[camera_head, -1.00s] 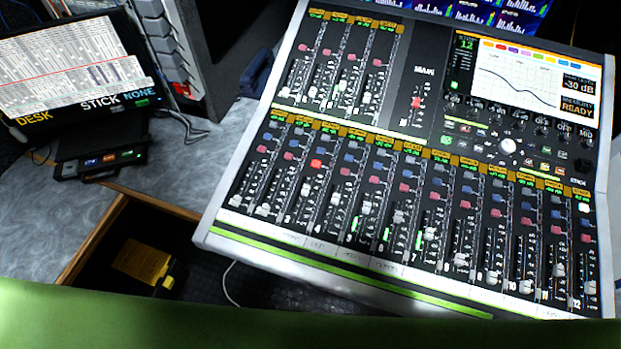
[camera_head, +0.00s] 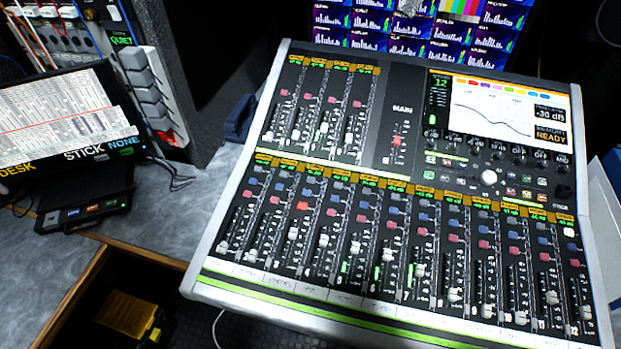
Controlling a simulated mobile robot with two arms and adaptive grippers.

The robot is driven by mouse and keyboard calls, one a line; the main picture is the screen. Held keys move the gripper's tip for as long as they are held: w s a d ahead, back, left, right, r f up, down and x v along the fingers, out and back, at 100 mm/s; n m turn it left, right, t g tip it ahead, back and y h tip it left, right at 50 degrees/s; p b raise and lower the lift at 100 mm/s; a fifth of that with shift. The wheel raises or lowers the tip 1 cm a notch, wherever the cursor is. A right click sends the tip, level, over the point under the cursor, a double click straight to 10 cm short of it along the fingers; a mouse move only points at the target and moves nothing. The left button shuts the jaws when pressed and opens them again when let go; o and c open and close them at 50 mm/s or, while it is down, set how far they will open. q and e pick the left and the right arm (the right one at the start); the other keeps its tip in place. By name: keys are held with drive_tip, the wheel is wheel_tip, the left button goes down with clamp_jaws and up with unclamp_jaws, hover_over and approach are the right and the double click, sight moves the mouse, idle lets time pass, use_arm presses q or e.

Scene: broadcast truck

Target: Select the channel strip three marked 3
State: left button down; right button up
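The mixing console (camera_head: 397,150) fills the middle and right, tilted in view, with a long lower row of channel strips. Channel strip three (camera_head: 297,222) is third from the left in that row, counted by position; its printed 3 is too small to read surely. It has a brightly lit red button (camera_head: 303,205), with a blue button above and a pale fader cap below. The rightmost strip has a white lit button (camera_head: 569,232). The console screen (camera_head: 497,106) shows a curve, with a green 12 at its left. Neither gripper is in view.
A tilted monitor (camera_head: 62,118) and a small black box (camera_head: 85,208) stand on the grey desk at left. An open drawer (camera_head: 72,290) below holds a yellow object (camera_head: 128,315). A wall of small screens (camera_head: 415,35) is behind the console.

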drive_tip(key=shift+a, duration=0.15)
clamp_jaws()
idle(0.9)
